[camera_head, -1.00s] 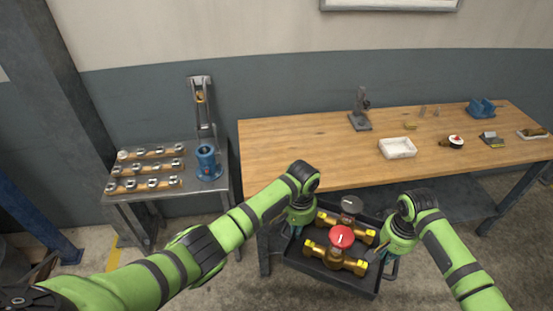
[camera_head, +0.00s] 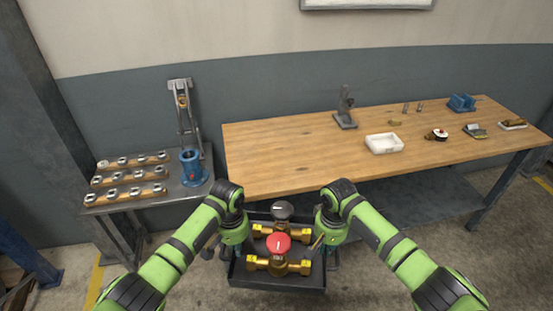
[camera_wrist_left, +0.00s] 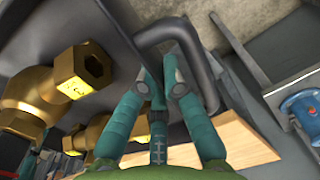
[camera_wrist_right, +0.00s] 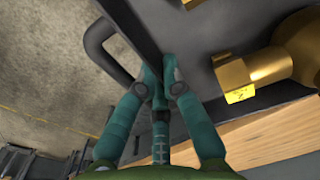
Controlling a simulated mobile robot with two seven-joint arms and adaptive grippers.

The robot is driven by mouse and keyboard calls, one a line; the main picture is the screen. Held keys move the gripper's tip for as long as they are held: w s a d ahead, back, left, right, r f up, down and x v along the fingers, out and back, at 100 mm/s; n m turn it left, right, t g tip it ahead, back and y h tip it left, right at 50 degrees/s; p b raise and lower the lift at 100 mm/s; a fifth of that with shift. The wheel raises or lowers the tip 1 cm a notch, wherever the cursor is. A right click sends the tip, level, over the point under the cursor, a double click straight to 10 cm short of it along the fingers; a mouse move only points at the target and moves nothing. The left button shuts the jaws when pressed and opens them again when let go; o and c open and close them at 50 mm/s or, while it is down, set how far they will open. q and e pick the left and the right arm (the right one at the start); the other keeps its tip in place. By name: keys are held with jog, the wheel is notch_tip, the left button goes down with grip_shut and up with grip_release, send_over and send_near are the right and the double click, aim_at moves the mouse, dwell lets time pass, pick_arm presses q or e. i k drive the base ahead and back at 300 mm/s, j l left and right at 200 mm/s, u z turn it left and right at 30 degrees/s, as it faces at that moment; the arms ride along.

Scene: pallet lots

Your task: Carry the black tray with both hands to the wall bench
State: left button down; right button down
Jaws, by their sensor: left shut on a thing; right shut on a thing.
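The black tray (camera_head: 278,281) hangs in front of the wall bench, lower than its top. It carries two brass valves, one with a red handwheel (camera_head: 277,243) and one with a grey handwheel (camera_head: 283,210). My left gripper (camera_head: 234,248) is shut on the tray's left handle, which shows in the left wrist view (camera_wrist_left: 190,38). My right gripper (camera_head: 326,245) is shut on the right handle, which shows in the right wrist view (camera_wrist_right: 104,38). The wooden wall bench (camera_head: 290,150) stands along the wall beyond the tray.
On the bench are a white bin (camera_head: 384,143), a dark stand (camera_head: 345,108), a blue vise-like block (camera_head: 462,102) and small parts at the right. A metal side table (camera_head: 190,194) with a blue cup-shaped fixture (camera_head: 193,167) stands left. The bench's left half is clear.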

aim_at(281, 157)
jog(key=i, duration=1.5)
